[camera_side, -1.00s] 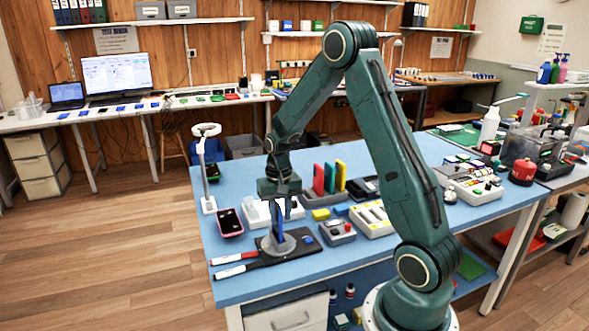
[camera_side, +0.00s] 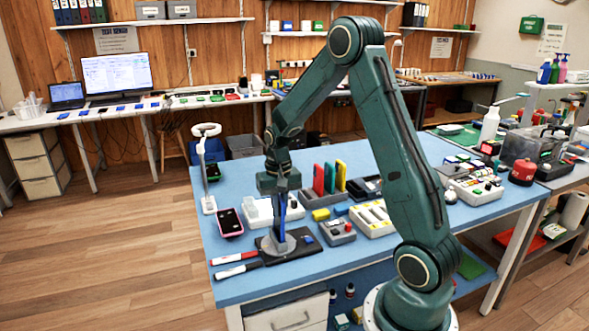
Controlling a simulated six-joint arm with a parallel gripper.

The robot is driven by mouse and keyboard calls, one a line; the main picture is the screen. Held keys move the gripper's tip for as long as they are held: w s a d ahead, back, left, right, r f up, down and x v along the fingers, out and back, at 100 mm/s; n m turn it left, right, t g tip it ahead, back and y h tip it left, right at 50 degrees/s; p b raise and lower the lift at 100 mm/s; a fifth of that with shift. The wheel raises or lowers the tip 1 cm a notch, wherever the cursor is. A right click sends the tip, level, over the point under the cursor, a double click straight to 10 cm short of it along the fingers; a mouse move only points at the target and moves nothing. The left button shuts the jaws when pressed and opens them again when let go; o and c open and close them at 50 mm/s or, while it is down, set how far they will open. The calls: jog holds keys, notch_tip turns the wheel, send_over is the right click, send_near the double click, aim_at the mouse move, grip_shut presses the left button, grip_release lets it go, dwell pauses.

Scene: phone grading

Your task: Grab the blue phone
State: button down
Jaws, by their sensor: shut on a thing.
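The blue phone (camera_side: 282,220) stands upright and edge-on above a round grey stand (camera_side: 278,243) on a black base. My gripper (camera_side: 280,198) points down from above and is shut on the upper part of the phone. The fingers hide part of the phone. I cannot tell whether the phone's lower end still touches the stand.
A red phone (camera_side: 318,180) and others stand in a rack just right of my gripper. A pink-edged phone (camera_side: 229,222) lies at left, near a white lamp (camera_side: 207,170). Two markers (camera_side: 236,270) lie at the front edge of the blue table (camera_side: 330,265).

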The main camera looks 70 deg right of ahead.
aim_at(280, 197)
jog(key=shift+s+d+r, duration=0.15)
jog(key=shift+r, duration=0.2)
jog(key=shift+r, duration=0.1)
jog(key=shift+r, duration=1.05)
